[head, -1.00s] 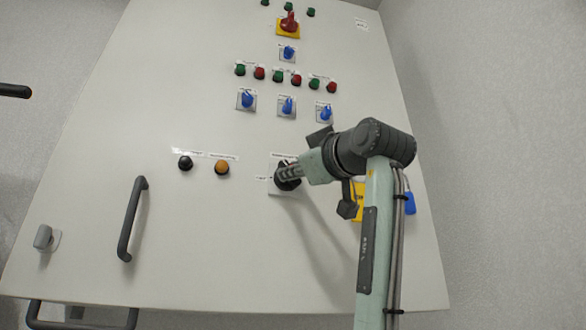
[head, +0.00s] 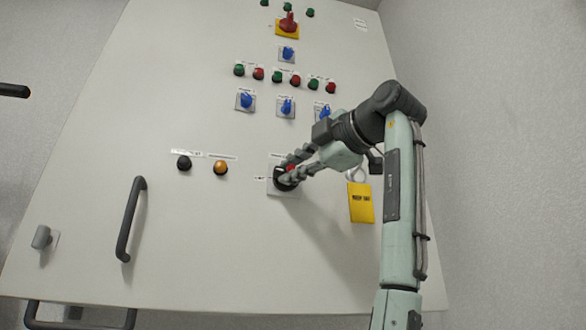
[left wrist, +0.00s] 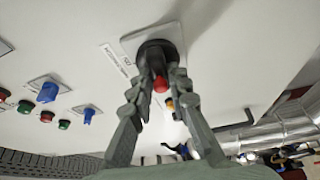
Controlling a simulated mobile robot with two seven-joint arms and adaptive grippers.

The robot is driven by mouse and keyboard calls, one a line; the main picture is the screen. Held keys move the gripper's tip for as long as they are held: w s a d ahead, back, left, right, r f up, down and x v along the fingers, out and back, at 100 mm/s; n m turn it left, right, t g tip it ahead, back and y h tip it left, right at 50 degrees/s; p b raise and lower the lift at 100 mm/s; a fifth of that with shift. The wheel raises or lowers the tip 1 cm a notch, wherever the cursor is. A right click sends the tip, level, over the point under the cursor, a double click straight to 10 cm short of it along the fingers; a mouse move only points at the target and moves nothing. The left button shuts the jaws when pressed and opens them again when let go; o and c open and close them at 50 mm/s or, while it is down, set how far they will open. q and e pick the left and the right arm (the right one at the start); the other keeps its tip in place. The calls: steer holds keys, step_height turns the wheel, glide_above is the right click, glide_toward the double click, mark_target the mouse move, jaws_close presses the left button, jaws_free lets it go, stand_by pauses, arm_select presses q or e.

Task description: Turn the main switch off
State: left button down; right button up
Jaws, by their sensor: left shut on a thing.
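The black rotary switch (head: 281,180) sits on a pale square plate low in the middle of the cabinet door; a red piece shows at it. My left gripper (head: 288,172) reaches it from the upper right, its two fingers shut around the knob. In the left wrist view the switch (left wrist: 153,53) stands between the fingertips of the gripper (left wrist: 160,82), with the red piece (left wrist: 160,84) in front. The fingers hide part of the knob, and its exact setting cannot be read. A red rotary handle on a yellow plate (head: 288,23) is at the door's top.
Blue selector switches (head: 246,101) and red and green buttons (head: 277,76) sit above. A black button (head: 184,162) and an orange lamp (head: 220,167) are to the left. A yellow tag (head: 361,203) hangs to the right. A dark door handle (head: 130,220) sticks out lower left.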

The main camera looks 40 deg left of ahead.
arm_select(q)
steer(key=shift+n, duration=0.6)
steer(key=c, duration=1.4)
jaws_free()
steer(key=shift+c, duration=0.2)
steer(key=v, duration=1.2)
steer(key=shift+r, duration=0.2)
